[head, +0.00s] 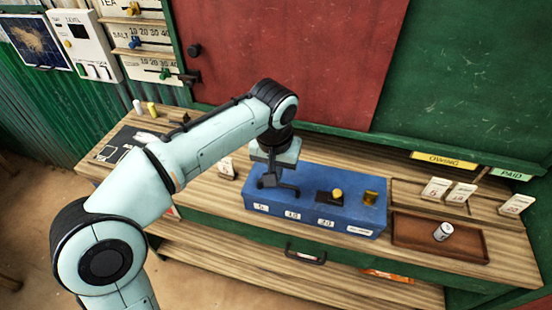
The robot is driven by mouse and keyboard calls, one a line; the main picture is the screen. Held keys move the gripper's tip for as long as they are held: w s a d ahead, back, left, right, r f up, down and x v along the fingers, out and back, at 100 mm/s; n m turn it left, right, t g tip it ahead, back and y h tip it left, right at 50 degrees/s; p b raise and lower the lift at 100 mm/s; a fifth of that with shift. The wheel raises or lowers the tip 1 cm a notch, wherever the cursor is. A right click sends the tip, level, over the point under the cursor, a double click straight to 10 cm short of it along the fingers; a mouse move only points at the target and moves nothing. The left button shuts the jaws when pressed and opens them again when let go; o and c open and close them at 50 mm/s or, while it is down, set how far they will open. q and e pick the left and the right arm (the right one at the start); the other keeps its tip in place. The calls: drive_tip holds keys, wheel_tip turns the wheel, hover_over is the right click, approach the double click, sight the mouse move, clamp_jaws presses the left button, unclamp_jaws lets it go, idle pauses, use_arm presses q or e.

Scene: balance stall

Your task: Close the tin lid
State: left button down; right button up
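A long blue tin (312,177) stands on the wooden counter, with several small white labels along its front. Its top has a dark opening (323,197) with a round yellow piece (337,194) at it, and a gold-coloured piece (370,197) farther right. I cannot make out a separate raised lid. My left gripper (277,186) points down at the tin's left part, its dark fingers at or just above the top; contact and finger gap are unclear. The gripper and wrist hide some of the tin's left end. My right gripper is not in view.
A brown tray (468,243) with a white cylinder (443,231) sits right of the tin. A drawer handle (305,256) is below the counter's front edge.

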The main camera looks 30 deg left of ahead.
use_arm(q)
drive_tip(key=shift+w+a+f, duration=0.1)
drive_tip(key=shift+w+f, duration=0.05)
drive_tip(key=shift+f, duration=0.6)
drive_tip(key=shift+w+f, duration=0.1)
drive_tip(key=shift+f, duration=0.6)
